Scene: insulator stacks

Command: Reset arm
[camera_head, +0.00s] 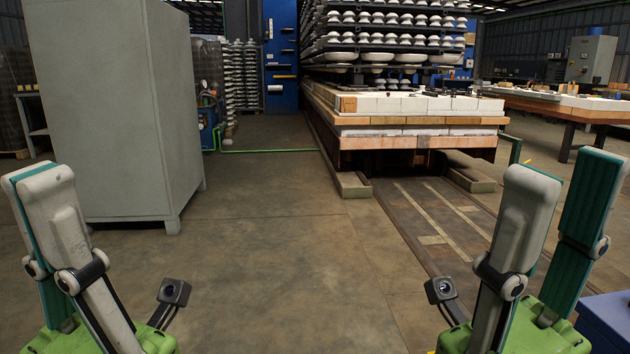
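My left gripper (40,185) stands at the lower left edge with its fingers pointing up. It has white and teal fingers on a green base. My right gripper (565,175) stands at the lower right, also pointing up. Its white finger and its teal-padded finger are apart, with nothing between them.
A grey cabinet (108,110) stands behind my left gripper. A long platform with white blocks and wooden edging (420,142) lies ahead, before racks of white insulators (390,18). A wooden table (560,108) is at the right. The middle floor (270,240) is clear.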

